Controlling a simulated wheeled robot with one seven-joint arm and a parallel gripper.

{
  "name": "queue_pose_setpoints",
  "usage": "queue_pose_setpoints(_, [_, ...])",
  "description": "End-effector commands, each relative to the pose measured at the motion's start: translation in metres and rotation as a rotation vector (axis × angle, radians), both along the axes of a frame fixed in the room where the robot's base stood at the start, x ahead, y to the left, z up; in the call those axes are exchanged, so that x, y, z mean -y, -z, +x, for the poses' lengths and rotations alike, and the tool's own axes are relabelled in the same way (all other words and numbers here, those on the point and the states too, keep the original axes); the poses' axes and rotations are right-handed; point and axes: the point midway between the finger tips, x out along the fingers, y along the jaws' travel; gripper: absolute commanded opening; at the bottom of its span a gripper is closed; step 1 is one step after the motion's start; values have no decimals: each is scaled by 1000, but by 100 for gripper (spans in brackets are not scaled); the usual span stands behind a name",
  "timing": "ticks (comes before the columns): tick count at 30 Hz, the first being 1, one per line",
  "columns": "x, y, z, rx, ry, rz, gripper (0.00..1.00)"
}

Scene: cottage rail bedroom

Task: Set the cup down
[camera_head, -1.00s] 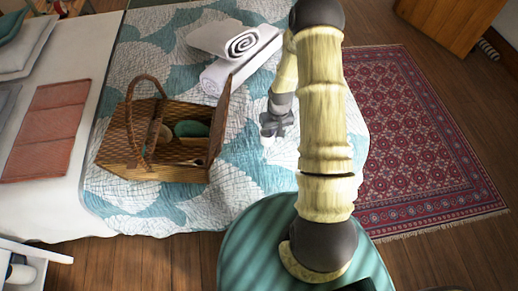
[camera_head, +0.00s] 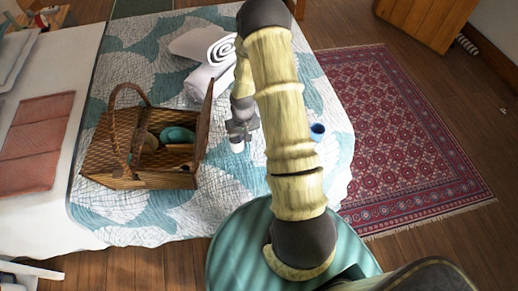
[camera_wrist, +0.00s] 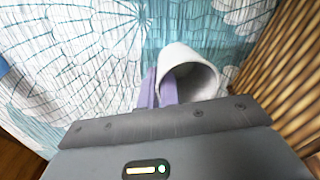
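A white cup (camera_head: 236,146) shows just under my gripper (camera_head: 241,130), over the quilted bed right of the wicker basket. In the wrist view, the cup (camera_wrist: 189,72) is tilted with its open mouth toward the camera. The purple fingers of my gripper (camera_wrist: 159,88) are close together at its left wall, one outside and one inside the rim, shut on that wall. I cannot tell whether the cup touches the quilt (camera_head: 165,222). The cup's lower part is partly hidden by the gripper body.
An open wicker basket (camera_head: 105,150) with a tall handle holds green and tan items on the bed. Rolled white towels (camera_head: 203,80) lie behind. A blue cup (camera_head: 317,131) stands right of my arm near the bed edge. The front quilt area is mostly clear.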

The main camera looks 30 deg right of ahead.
Motion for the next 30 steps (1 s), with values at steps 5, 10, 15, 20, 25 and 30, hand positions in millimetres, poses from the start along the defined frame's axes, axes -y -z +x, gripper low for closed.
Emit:
queue_pose_setpoints(5, [27, -6, -8, 4, 252, -1, 0])
queue_pose_setpoints(10, [55, -24, -22, 4, 631, 1, 0])
queue_pose_setpoints(15, [69, -41, -36, -1, 939, 5, 0])
queue_pose_setpoints(20, [73, -50, -41, -5, 1043, 7, 0])
queue_pose_setpoints(25, [73, -51, -41, -6, 1043, 6, 0])
queue_pose_setpoints(30, [73, -44, -41, -7, 1041, 6, 0])
